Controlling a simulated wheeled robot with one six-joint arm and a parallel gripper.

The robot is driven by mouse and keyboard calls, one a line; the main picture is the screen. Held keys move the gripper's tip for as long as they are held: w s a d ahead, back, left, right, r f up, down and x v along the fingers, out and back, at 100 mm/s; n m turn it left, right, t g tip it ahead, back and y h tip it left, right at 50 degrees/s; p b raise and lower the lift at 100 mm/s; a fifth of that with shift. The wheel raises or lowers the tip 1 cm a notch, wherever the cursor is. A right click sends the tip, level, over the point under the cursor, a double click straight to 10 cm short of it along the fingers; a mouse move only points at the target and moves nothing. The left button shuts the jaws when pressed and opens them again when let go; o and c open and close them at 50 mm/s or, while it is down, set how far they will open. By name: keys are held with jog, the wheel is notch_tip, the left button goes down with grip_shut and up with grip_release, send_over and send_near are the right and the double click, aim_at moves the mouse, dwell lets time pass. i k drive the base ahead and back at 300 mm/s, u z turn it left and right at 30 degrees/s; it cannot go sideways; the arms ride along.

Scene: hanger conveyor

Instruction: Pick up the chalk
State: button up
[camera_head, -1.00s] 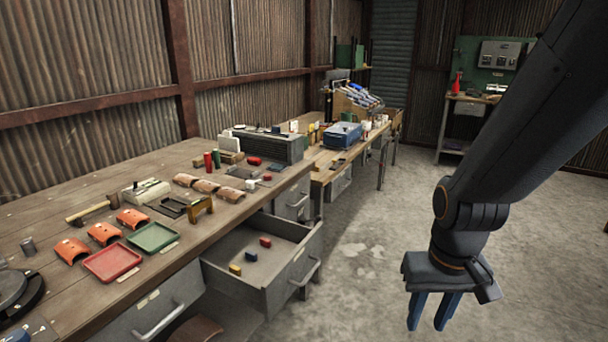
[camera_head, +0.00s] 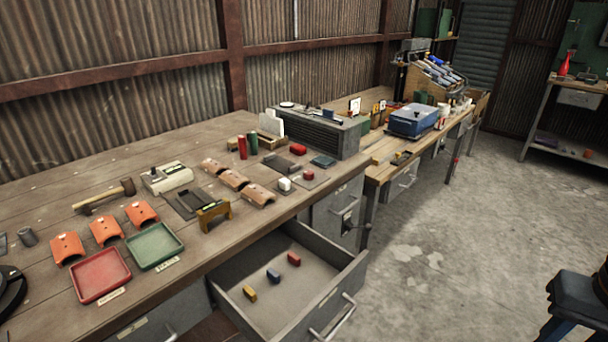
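I cannot tell for sure which thing is the chalk. Small yellow (camera_head: 250,293), blue (camera_head: 273,275) and red (camera_head: 294,259) pieces lie apart in the open drawer (camera_head: 351,290) below the bench; a small white block (camera_head: 285,184) stands on the bench top. My gripper (camera_head: 562,330) is at the bottom right corner, partly cut off by the frame, over the floor and well right of the drawer. Its blue fingers stood apart a second ago; their tips are now out of frame. I see nothing held.
The bench (camera_head: 50,195) carries a red tray (camera_head: 100,275), a green tray (camera_head: 155,246), orange curved pieces, a mallet (camera_head: 105,195) and a grey vented box (camera_head: 318,133). A second bench with a blue box (camera_head: 414,120) stands beyond. The concrete floor right of the drawer is clear.

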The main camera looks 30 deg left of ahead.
aim_at(284, 184)
jog(key=u, duration=0.25)
jog(key=i, duration=0.75)
jog(key=u, duration=1.05)
jog(key=i, duration=0.55)
jog(key=u, duration=0.55)
